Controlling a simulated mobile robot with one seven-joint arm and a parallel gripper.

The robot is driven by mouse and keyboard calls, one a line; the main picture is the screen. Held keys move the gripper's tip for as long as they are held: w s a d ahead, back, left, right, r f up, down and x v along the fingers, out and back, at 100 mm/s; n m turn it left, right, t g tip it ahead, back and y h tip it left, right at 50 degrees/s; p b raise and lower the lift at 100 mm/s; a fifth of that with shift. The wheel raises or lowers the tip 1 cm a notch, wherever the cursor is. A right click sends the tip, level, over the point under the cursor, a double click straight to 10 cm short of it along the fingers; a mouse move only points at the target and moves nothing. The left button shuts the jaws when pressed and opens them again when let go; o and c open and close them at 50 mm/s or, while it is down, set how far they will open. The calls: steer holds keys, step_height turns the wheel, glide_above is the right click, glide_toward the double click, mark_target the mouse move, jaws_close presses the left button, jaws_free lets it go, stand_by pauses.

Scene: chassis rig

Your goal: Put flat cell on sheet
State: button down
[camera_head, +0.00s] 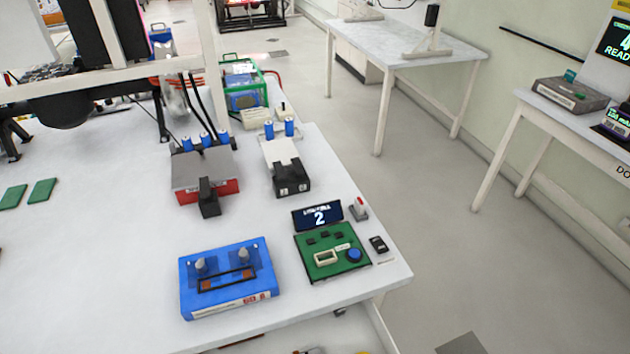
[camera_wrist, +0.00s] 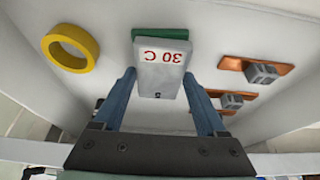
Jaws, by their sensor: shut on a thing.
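In the wrist view a light grey flat cell (camera_wrist: 162,65) with red "30 C" lettering sits between the two blue fingers of my gripper (camera_wrist: 159,80). The gripper is shut on it. A green sheet (camera_wrist: 160,34) shows just beyond and partly behind the cell. The cell hides part of the sheet, and I cannot tell whether they touch. In the head view two small green sheets (camera_head: 41,190) lie on the white table at the far left. My gripper and the cell do not show in the head view.
In the wrist view a yellow ring (camera_wrist: 70,46) lies left of the cell, and copper strips (camera_wrist: 257,70) with grey blocks lie to its right. In the head view a blue box (camera_head: 229,302) and a green circuit board (camera_head: 348,264) stand near the table's front edge.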

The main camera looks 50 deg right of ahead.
steer(key=shift+f, duration=0.1)
jaws_free()
steer(key=shift+r, duration=0.2)
steer(key=p+v, duration=0.1)
steer(key=v, duration=1)
steer(key=shift+s+r+p, duration=0.15)
steer(key=shift+r+p, duration=0.15)
steer(key=shift+r, duration=0.05)
steer(key=shift+a, duration=0.1)
